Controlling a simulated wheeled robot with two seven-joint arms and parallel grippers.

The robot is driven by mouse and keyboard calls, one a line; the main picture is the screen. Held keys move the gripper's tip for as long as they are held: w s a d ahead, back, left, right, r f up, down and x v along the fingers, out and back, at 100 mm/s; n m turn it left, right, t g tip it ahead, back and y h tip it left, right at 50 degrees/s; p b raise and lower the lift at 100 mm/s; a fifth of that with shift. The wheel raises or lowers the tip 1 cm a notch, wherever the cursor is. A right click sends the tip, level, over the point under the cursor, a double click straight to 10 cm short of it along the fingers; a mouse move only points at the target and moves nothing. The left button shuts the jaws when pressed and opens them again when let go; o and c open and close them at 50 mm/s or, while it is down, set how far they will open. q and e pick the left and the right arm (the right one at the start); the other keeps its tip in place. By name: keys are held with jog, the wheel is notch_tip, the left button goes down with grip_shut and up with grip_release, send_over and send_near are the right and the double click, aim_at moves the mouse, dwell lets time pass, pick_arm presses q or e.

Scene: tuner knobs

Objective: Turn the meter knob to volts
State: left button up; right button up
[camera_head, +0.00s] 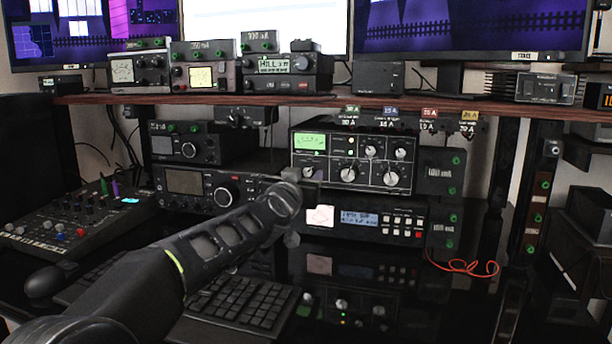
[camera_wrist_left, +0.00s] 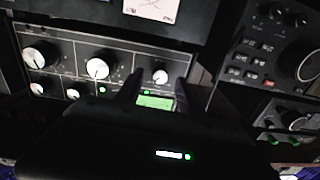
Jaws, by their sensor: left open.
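The tuner (camera_head: 330,157) is a black-faced box with a lit green meter (camera_head: 311,142) and several silver knobs. The meter knob (camera_head: 308,172), which I take to be the lower-left one under the meter, is partly hidden by my gripper. In the left wrist view, which is upside down, this knob (camera_wrist_left: 160,76) shows between my two dark fingertips. My left gripper (camera_wrist_left: 161,88) is open, its fingers on either side of the knob. I cannot tell whether they touch it. The knob's markings are too small to read.
A larger knob (camera_head: 348,173) sits right of the meter knob. A radio (camera_head: 200,188) stands left of the tuner and a unit with a blue display (camera_head: 375,222) below it. A keyboard (camera_head: 240,300) lies under my arm. A shelf (camera_head: 230,99) with more equipment runs above.

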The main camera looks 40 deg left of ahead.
pick_arm(q)
jog(key=shift+x, duration=0.85)
jog(key=shift+c, duration=0.6)
grip_shut()
